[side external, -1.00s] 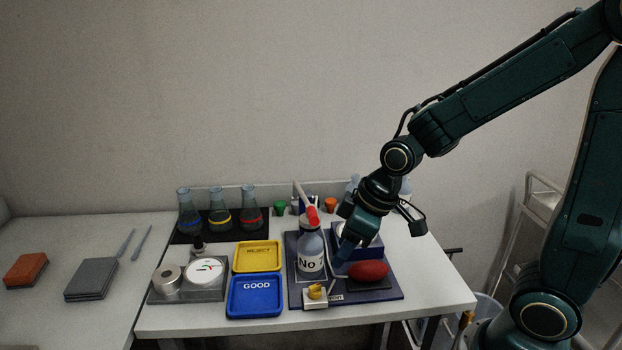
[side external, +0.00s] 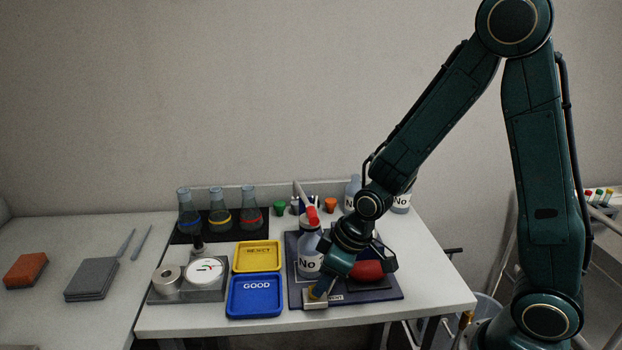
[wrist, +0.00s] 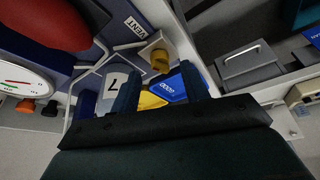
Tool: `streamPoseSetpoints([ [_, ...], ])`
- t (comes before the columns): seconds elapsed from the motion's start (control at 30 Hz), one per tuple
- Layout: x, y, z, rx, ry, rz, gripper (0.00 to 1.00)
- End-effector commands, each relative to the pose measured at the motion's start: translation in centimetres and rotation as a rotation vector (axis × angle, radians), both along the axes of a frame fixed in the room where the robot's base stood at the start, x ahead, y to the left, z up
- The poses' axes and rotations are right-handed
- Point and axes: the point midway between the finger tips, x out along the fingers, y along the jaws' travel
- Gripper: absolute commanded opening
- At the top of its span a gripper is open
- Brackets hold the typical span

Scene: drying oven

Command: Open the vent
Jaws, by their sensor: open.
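In the side view my gripper (side external: 320,288) points down over the block (side external: 314,303) at the front edge of the dark blue base (side external: 365,294), and hides most of the knob.
A labelled bottle (side external: 308,262) with a red top stands close behind my gripper. A red oval object (side external: 368,270) lies to its right. The blue GOOD tray (side external: 256,296) and yellow REJECT tray (side external: 257,257) are to the left. Flasks (side external: 219,212) stand farther back.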

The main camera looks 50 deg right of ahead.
Motion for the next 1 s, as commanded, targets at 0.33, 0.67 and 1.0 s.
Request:
streamPoseSetpoints([
  [0.33,0.9,0.4,-2.4,0.0,0.002,0.0,0.46],
  [0.67,1.1,0.4,-2.8,-0.001,0.0,0.0,0.46],
  [1.0,1.1,0.4,-2.8,0.0,0.0,0.0,0.06],
])
